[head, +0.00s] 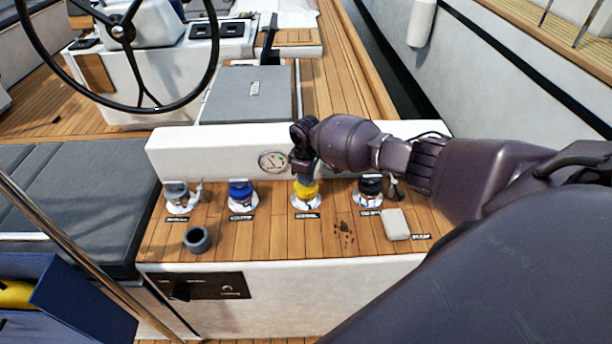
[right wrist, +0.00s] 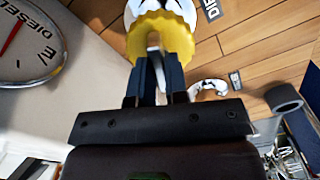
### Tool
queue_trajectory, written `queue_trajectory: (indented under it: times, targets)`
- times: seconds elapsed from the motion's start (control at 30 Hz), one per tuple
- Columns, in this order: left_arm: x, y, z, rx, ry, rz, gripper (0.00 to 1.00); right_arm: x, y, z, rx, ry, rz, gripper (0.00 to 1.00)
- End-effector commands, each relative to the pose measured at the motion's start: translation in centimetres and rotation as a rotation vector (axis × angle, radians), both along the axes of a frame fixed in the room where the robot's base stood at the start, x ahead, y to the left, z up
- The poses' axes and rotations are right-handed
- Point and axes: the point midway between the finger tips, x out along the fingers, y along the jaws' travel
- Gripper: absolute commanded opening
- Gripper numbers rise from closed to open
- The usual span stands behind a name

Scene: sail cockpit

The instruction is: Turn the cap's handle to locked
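The yellow cap (head: 306,190) sits in a round white-and-chrome deck fitting on the teak ledge, third from the left in a row. It also shows at the top of the right wrist view (right wrist: 138,46), with a thin grey handle (right wrist: 153,41) standing out toward me. My right gripper (head: 303,170) comes from the right and reaches down onto this cap. In the right wrist view its two dark fingers (right wrist: 160,62) lie close together with the handle between their tips. The contact itself is partly hidden. My left gripper is not in view.
Blue (head: 240,190), black (head: 370,186) and grey (head: 177,192) caps stand in the same row. A grey cup (head: 198,240) and a pale block (head: 396,224) rest on the ledge. A diesel gauge (head: 272,161) is on the white wall behind. A steering wheel (head: 122,34) stands at the upper left.

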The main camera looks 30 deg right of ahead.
Motion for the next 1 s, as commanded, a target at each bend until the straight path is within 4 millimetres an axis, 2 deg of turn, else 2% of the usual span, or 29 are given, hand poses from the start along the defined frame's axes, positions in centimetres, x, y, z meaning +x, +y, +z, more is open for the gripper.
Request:
queue_trajectory:
  times: [0.03,0.13,0.4,0.53,0.67,1.0]
  targets:
    - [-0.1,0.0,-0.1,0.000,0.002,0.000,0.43,0.0,0.0,0.0,0.000,0.000,0.000,0.22]
    - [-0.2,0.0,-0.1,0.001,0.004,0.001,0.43,0.0,0.0,0.0,0.000,0.000,0.001,0.38]
    - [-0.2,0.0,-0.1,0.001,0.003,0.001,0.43,0.0,0.0,0.1,0.000,0.000,0.001,0.38]
    - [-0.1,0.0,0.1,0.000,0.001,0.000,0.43,0.0,0.0,0.8,0.000,-0.001,0.001,0.38]
    - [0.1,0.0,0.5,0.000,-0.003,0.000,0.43,0.1,0.0,2.6,-0.001,-0.003,0.002,0.38]
    - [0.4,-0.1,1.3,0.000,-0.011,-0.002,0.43,0.0,0.0,8.5,0.000,-0.002,0.002,0.38]
